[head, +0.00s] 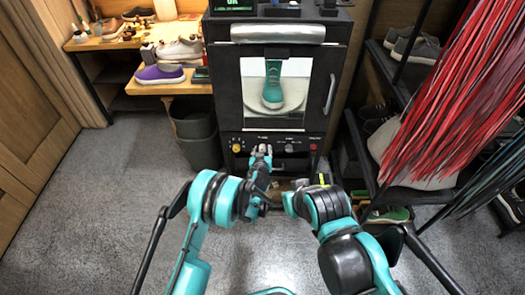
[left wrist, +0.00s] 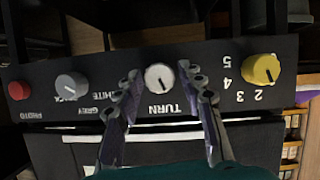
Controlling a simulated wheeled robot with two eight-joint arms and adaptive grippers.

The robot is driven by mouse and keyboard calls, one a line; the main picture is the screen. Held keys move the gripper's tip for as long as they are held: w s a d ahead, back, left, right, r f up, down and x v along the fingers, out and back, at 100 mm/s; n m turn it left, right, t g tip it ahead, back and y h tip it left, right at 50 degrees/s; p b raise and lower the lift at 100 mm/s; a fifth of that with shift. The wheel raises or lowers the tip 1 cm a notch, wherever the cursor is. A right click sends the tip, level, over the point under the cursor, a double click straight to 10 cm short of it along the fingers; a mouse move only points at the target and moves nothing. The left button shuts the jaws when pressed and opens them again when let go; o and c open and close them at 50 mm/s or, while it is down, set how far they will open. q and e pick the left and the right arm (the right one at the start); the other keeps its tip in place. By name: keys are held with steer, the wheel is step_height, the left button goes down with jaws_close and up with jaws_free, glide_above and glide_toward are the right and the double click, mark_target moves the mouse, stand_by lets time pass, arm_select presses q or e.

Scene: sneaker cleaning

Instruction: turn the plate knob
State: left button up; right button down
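The plate knob is a white round knob (left wrist: 159,77) above the word TURN on the black control panel, seen upside down in the left wrist view. My left gripper (left wrist: 160,75) is open, with one finger on each side of this knob and small gaps visible. In the head view my left gripper (head: 263,150) is at the panel and hides the knob. A teal boot (head: 272,86) stands upright on a round pale plate (head: 290,103) behind the machine's window. My right gripper is low in front of the machine, and its fingers are not clear.
On the panel are a yellow knob (left wrist: 261,69), a grey knob (left wrist: 71,86) and a red button (left wrist: 18,90). A grey bin (head: 195,132) stands left of the machine. Shoe racks and red strands (head: 455,85) crowd the right. The floor at left is clear.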

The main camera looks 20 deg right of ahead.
arm_select(q)
steer(key=shift+s, duration=0.1)
steer(key=v, duration=1.1)
steer(key=shift+s+r, duration=0.25)
steer(key=shift+s, duration=0.1)
steer(key=a+r+n+g+y, duration=0.1)
steer(key=a+r+g+y, duration=0.15)
steer(key=a+r, duration=1.2)
steer(key=s+a+r+n+y, duration=0.1)
steer(key=s+a+r, duration=0.1)
steer(key=s+a, duration=0.4)
steer(key=s+a+r+y, duration=0.1)
steer(key=s+a+r, duration=0.25)
steer(key=a, duration=0.35)
steer(key=s+a+g, duration=0.1)
steer(key=s+a, duration=0.1)
steer(key=s, duration=0.3)
steer(key=s+a+g, duration=0.1)
steer(key=s+a, duration=0.2)
steer(key=s, duration=0.3)
steer(key=s+a+f+g, duration=0.1)
steer(key=s+a, duration=0.1)
steer(key=s, duration=0.4)
steer(key=shift+a, duration=0.3)
